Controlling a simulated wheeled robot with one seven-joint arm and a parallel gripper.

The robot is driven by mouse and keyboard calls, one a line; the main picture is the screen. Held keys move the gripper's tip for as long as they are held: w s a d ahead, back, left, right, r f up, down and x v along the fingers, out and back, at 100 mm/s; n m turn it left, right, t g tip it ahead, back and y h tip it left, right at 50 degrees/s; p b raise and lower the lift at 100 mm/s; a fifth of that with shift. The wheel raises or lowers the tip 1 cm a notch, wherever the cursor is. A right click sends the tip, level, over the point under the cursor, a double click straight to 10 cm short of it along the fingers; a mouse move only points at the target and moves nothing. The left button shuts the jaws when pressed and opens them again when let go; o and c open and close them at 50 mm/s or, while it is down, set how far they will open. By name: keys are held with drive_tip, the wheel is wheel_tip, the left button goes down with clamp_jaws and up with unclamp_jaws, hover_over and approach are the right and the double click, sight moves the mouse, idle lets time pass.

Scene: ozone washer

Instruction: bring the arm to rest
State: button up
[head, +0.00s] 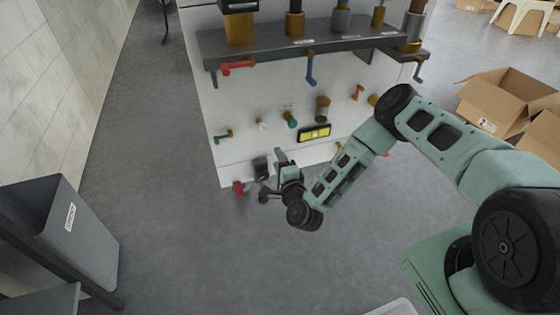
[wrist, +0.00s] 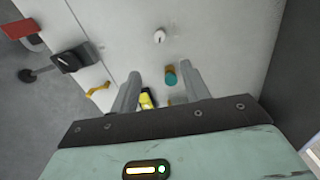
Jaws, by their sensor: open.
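My arm reaches from the right of the head view, bends at the elbow and comes down in front of the white washer panel (head: 212,95). My gripper (head: 270,176) is near the panel's lower edge, small and partly hidden by my wrist. In the wrist view my gripper (wrist: 158,82) has its two fingers spread apart. The gap between them holds nothing gripped. A teal knob (wrist: 171,76) and a yellow part (wrist: 147,99) show on the panel beyond the fingers. I cannot tell how far the fingertips are from the panel.
The panel bears a black switch (wrist: 70,60), a red handle (wrist: 22,28) and a white knob (wrist: 159,36). A dark shelf (head: 270,45) juts out above. A grey bin (head: 62,225) stands at left, open cardboard boxes (head: 505,95) at right. The floor between is clear.

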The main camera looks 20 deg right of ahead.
drive_tip(key=shift+s, duration=0.55)
